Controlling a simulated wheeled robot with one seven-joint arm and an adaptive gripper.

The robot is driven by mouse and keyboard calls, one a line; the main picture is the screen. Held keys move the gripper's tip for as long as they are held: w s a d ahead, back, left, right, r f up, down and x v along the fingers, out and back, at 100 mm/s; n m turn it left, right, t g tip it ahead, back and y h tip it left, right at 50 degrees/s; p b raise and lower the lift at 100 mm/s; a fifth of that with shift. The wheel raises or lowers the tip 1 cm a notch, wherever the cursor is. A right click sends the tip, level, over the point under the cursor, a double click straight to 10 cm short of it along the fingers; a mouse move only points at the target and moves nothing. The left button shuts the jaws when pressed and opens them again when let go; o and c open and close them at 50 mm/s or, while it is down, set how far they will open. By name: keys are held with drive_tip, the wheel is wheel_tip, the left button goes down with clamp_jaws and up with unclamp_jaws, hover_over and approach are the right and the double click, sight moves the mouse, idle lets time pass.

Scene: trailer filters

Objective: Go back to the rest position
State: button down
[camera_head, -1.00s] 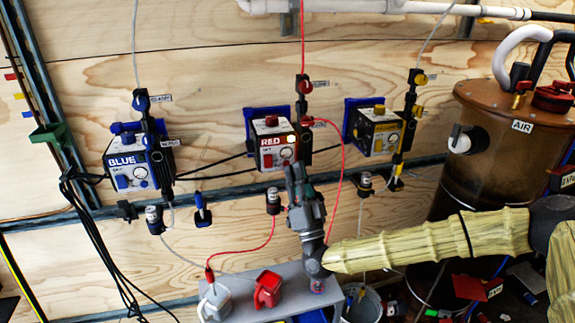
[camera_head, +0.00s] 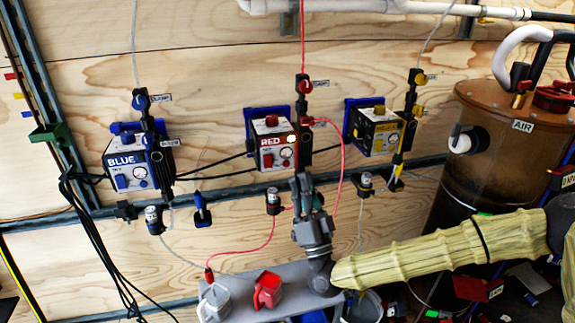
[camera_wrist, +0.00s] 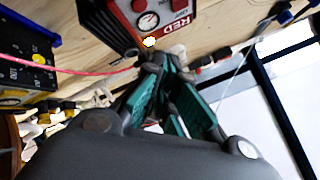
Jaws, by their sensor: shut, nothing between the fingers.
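My gripper (camera_head: 304,183) points up in the head view, just below and to the right of the red-labelled box (camera_head: 273,143) on the wooden wall. Its fingers are shut and empty. The wrist view also shows my gripper (camera_wrist: 156,62), with green finger pads, in front of the same red box (camera_wrist: 150,22). My yellow-sleeved arm reaches in from the right. I cannot tell how far the fingertips are from the wall.
A blue-labelled box (camera_head: 128,168) is at left and a yellow one (camera_head: 377,130) at right. A grey shelf (camera_head: 255,306) holds a white cup (camera_head: 215,300) and a red cup (camera_head: 267,290). A red tube (camera_head: 341,160) loops close to my gripper. A brown AIR tank (camera_head: 495,160) stands at right.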

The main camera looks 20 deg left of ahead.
drive_tip(key=shift+f, duration=0.1)
idle(0.4)
drive_tip(key=s+a+f+n+g, duration=0.25)
drive_tip(key=f+g, duration=0.25)
drive_tip(key=f, duration=0.7)
drive_tip(key=s+d+f+g+h, duration=0.2)
drive_tip(key=s+d+f+g, duration=0.15)
drive_tip(key=f, duration=0.45)
drive_tip(key=s+d+f+g+h, duration=0.2)
drive_tip(key=s+d+f+h, duration=0.15)
drive_tip(key=f, duration=0.45)
drive_tip(key=s+d+f+g+h, duration=0.25)
drive_tip(key=s+f, duration=0.25)
drive_tip(key=f, duration=0.4)
drive_tip(key=s+d+f+m+g+h, duration=0.1)
drive_tip(key=s+d+f+g+h, duration=0.1)
drive_tip(key=s+d+f, duration=0.4)
drive_tip(key=s+d+f+g+h, duration=0.2)
drive_tip(key=s+d+f, duration=0.1)
drive_tip(key=d, duration=0.5)
drive_tip(key=s+d+m+g+h, duration=0.1)
drive_tip(key=s+d+g+h, duration=0.1)
drive_tip(key=s+d, duration=0.3)
drive_tip(key=s+d+f+m+g+h, duration=0.1)
drive_tip(key=s+d+h, duration=0.2)
drive_tip(key=d, duration=1.1)
drive_tip(key=s, duration=0.3)
drive_tip(key=shift+s+g+p, duration=0.3)
drive_tip(key=shift+g+p, duration=0.1)
drive_tip(key=shift+m, duration=0.25)
